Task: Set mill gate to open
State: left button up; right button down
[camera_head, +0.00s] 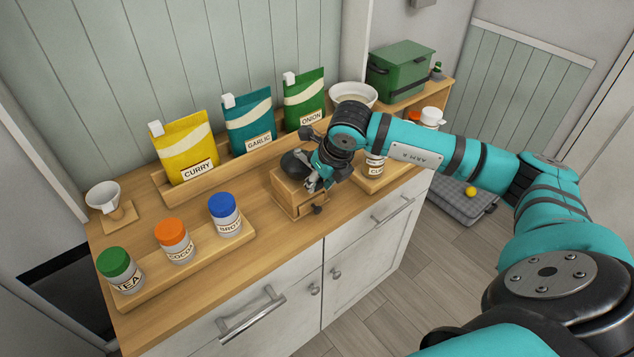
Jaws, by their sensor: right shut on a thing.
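The mill (292,197) is a small wooden box with a dark dome on top, standing on the wooden counter. A drawer with a dark knob (318,209) shows on its front. My right gripper (314,184) reaches in from the right and is shut on a part of the mill at its upper right side. The gripper and wrist cover that side, so the gate and its setting cannot be made out. My left gripper is not in view.
Curry, garlic and onion bags stand in a wooden rack (170,191) behind the mill. Lidded jars stand on a board (200,253) at front left. A labelled jar (374,164) is close to my right wrist. A white bowl (353,94) stands behind my arm.

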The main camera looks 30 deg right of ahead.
jog(key=shift+s+d, duration=0.1)
jog(key=shift+s, duration=0.8)
jog(key=c, duration=1)
grip_release()
jog(key=shift+s, duration=0.1)
jog(key=shift+c, duration=0.2)
jog(key=shift+r, duration=0.15)
jog(key=v, duration=1.1)
jog(key=shift+s+r, duration=0.25)
jog(key=shift+r, duration=0.05)
